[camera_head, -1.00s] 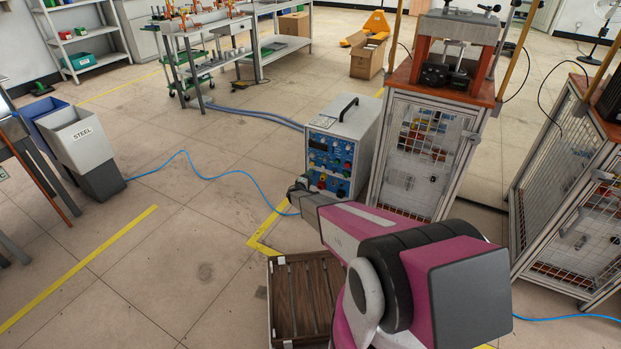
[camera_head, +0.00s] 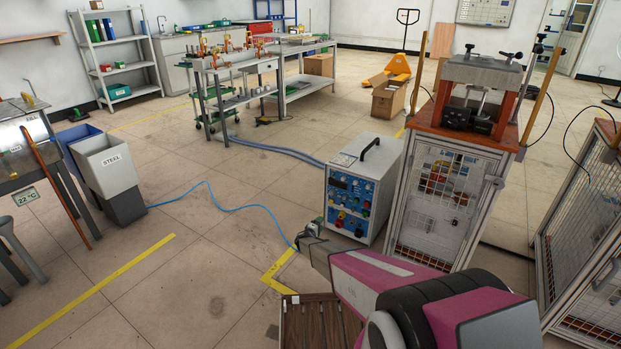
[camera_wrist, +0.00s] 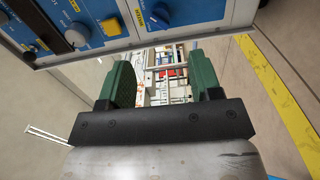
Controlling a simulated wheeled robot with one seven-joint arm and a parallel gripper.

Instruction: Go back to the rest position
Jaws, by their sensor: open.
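My gripper (camera_wrist: 162,80) is open in the wrist view, with its two green fingers apart and nothing between them. In the head view my gripper (camera_head: 312,232) is at the end of my magenta and grey arm, in front of the lower left of the induction heater (camera_head: 352,200). The heater is a grey box with a blue panel of knobs and buttons and a black top handle. Its panel also shows close up at the top of the wrist view (camera_wrist: 95,25). Whether my gripper touches the heater cannot be told.
A caged stand (camera_head: 440,200) with a press on top is right of the heater. A second cage (camera_head: 580,230) is at the far right. A slatted wooden crate (camera_head: 300,320) is below my arm. Grey bins (camera_head: 108,170) stand left. A blue hose (camera_head: 215,200) crosses the open floor.

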